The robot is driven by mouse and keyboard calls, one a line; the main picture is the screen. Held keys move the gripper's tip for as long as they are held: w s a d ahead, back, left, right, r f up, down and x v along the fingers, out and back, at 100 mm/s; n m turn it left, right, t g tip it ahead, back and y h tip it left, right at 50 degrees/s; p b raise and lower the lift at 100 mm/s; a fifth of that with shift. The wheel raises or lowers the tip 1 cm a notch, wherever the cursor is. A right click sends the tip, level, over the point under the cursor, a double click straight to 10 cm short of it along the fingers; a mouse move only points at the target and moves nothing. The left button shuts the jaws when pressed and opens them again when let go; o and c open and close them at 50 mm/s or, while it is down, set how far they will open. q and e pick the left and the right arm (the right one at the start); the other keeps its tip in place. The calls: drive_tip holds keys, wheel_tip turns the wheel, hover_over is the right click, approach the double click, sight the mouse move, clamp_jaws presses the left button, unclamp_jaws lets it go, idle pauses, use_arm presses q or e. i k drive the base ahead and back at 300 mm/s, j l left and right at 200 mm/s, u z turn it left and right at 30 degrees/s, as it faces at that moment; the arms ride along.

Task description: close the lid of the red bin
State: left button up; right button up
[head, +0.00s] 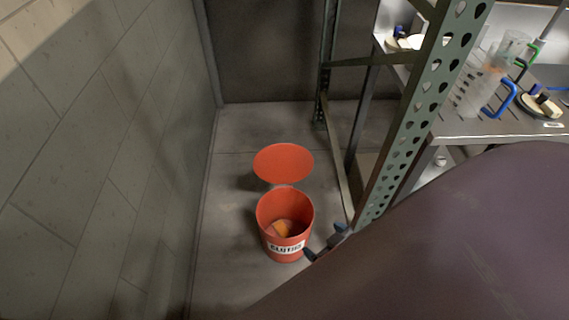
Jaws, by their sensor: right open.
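The red bin (286,245) stands on the floor near the left wall, with a white label on its front. Its mouth is open and something yellow-orange lies inside. The round red lid (283,163) is swung open at the far side of the bin, meeting the rim at the back. My right gripper (324,243) is open and empty, just right of the bin's front, by the rack post. I cannot tell whether it touches the bin. My left gripper is not in view.
A grey block wall (110,160) runs along the left. A green perforated rack post (408,130) rises right of the bin. A metal shelf (500,128) holds clear cylinders and blue-handled items. Bare floor (232,240) lies left of the bin.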

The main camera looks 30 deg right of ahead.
sight(283, 164)
drive_tip(key=z, duration=1)
drive_tip(key=i+u, duration=0.3)
drive_tip(key=i+j, duration=0.05)
drive_tip(key=i, duration=0.05)
